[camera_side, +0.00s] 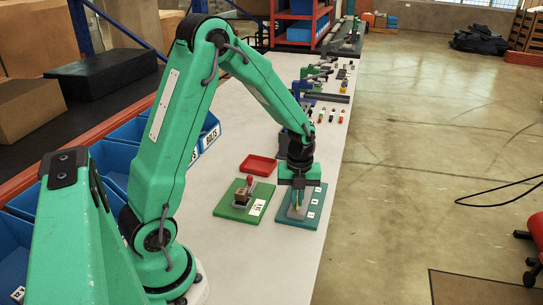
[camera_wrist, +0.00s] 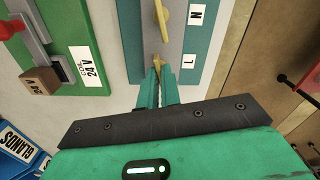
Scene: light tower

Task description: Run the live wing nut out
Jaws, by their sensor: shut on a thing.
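A teal board (camera_side: 312,214) on the bench carries a grey strip (camera_wrist: 176,40) and white labels. In the wrist view a brass wing nut (camera_wrist: 164,20) stands by the N label (camera_wrist: 197,15). A second brass piece, the live wing nut (camera_wrist: 157,62), is by the L label (camera_wrist: 189,61), right at my fingertips and mostly hidden by them. My gripper (camera_wrist: 157,75) is shut on this live wing nut, above the board's near end. In the side view my gripper (camera_side: 297,193) points down over the board; its grip is too small to make out there.
A green board (camera_side: 230,211) with a red-knobbed lever and brown block labelled 24 V stands close on the left. A red tray (camera_side: 258,165) lies behind it. Blue bins (camera_side: 205,130) line the left side. The bench edge is close on the right.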

